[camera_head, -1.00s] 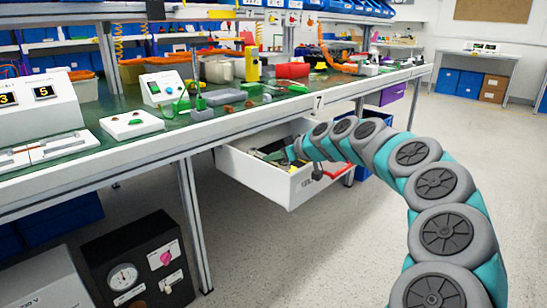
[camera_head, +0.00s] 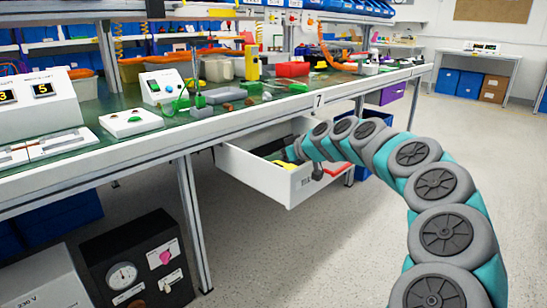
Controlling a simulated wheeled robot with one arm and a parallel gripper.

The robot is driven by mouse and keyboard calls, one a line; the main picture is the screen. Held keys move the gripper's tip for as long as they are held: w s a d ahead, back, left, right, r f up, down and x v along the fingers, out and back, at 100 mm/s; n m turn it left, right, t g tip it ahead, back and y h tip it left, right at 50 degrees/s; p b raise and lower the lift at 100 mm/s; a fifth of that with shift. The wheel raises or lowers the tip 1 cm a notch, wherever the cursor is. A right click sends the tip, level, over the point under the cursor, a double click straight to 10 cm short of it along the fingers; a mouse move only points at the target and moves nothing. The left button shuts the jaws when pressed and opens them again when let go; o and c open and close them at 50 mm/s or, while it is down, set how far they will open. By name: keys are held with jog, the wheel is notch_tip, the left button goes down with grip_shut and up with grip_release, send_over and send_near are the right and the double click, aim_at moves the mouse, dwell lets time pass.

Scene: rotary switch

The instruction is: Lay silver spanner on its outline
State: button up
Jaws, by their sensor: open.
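My arm reaches from the lower right into the open white drawer (camera_head: 256,180) under the bench. Its far end is at the drawer's inner side, and I cannot make out my gripper there. Inside the drawer a small yellow patch (camera_head: 284,165) shows beside the arm's end, with dark areas around it. I cannot pick out the silver spanner or its outline; the drawer front and my arm hide much of the inside.
A black gauge box (camera_head: 137,262) stands below left.

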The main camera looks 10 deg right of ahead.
jog(key=shift+r+p, duration=0.65)
jog(key=v, duration=1.2)
jog(key=shift+b, duration=0.3)
jog(key=shift+s+f, duration=0.1)
jog(key=shift+f, duration=0.05)
jog(key=s+a+f+g+h, duration=0.1)
jog(key=s+a+f+g, duration=0.2)
jog(key=s+a, duration=0.55)
jog(key=s+a+f+g+h, duration=0.1)
jog(key=s+a+f+g, duration=0.3)
jog(key=s, duration=0.8)
jog(key=s+d+f+m+g+h, duration=0.1)
jog(key=s+f, duration=0.3)
jog(key=s, duration=0.5)
jog(key=s+d+f+m+g+h, duration=0.2)
jog(key=s+d+f+m, duration=0.1)
jog(key=s, duration=0.6)
jog(key=s+d+f+m+g+h, duration=0.1)
jog(key=s+d+f+m+h, duration=0.1)
jog(key=s+f, duration=0.3)
jog(key=s+d+m, duration=0.1)
jog(key=s, duration=0.3)
jog(key=shift+f+g, duration=0.3)
jog(key=shift+f, duration=0.05)
